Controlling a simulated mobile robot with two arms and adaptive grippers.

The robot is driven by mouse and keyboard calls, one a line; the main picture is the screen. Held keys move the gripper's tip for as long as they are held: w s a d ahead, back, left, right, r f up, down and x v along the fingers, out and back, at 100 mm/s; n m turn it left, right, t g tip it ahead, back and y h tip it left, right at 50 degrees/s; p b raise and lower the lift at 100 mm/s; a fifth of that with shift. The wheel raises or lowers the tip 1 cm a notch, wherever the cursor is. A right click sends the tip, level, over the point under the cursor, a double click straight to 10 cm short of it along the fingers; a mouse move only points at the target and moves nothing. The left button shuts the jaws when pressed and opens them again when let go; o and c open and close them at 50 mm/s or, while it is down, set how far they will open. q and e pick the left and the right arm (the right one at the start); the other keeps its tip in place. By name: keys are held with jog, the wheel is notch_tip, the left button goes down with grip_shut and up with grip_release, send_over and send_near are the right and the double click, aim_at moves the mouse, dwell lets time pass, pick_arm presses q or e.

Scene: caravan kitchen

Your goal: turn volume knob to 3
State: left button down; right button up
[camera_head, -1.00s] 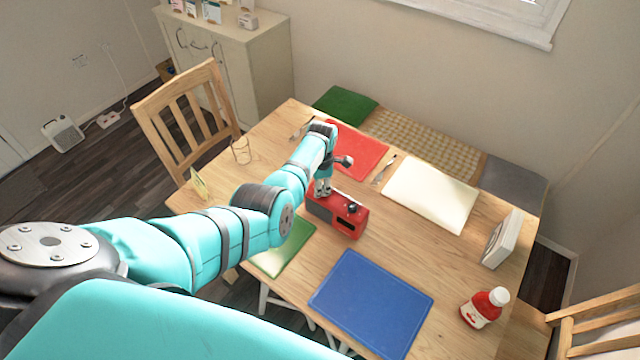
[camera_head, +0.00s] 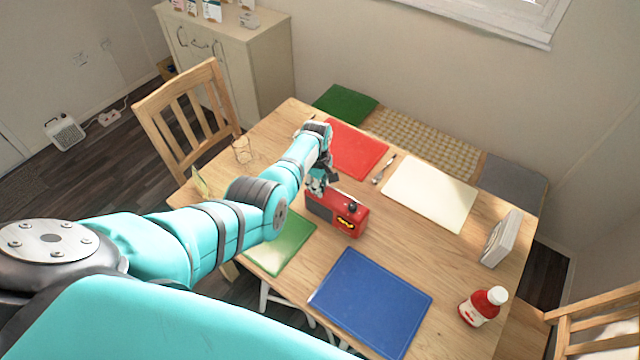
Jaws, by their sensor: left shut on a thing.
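A small red radio (camera_head: 348,208) with a dark speaker side stands on the wooden table (camera_head: 455,258). A black knob (camera_head: 351,208) shows on its top at the right end. Its front display glows yellow. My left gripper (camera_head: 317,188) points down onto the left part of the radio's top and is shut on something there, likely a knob. The gripper hides that part, so I cannot read any volume number. My right gripper is not in view.
Red (camera_head: 356,150), white (camera_head: 430,193), green (camera_head: 283,245) and blue (camera_head: 370,303) mats lie around the radio. A glass (camera_head: 241,151) stands at the left, a red bottle (camera_head: 482,306) and a white box (camera_head: 500,238) at the right.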

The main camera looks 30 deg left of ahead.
pick_arm(q)
jog(key=m, duration=0.4)
jog(key=shift+m, duration=0.3)
jog(key=m+b, duration=0.1)
jog(key=m, duration=0.3)
jog(key=shift+m, duration=0.3)
jog(key=m, duration=0.2)
jog(key=m+b, duration=0.1)
jog(key=m, duration=0.1)
jog(key=shift+w+a+m+g+h, duration=0.1)
jog(key=shift+m+g+h, duration=0.2)
jog(key=m+b, duration=0.1)
jog(key=m, duration=0.4)
jog(key=m+b, duration=0.1)
jog(key=m, duration=0.4)
jog(key=shift+w+g, duration=0.1)
jog(key=shift+g, duration=0.3)
jog(key=m+b, duration=0.1)
jog(key=m, duration=0.8)
jog(key=shift+y+b, duration=0.3)
jog(key=shift+y, duration=0.1)
jog(key=shift+m, duration=2.3)
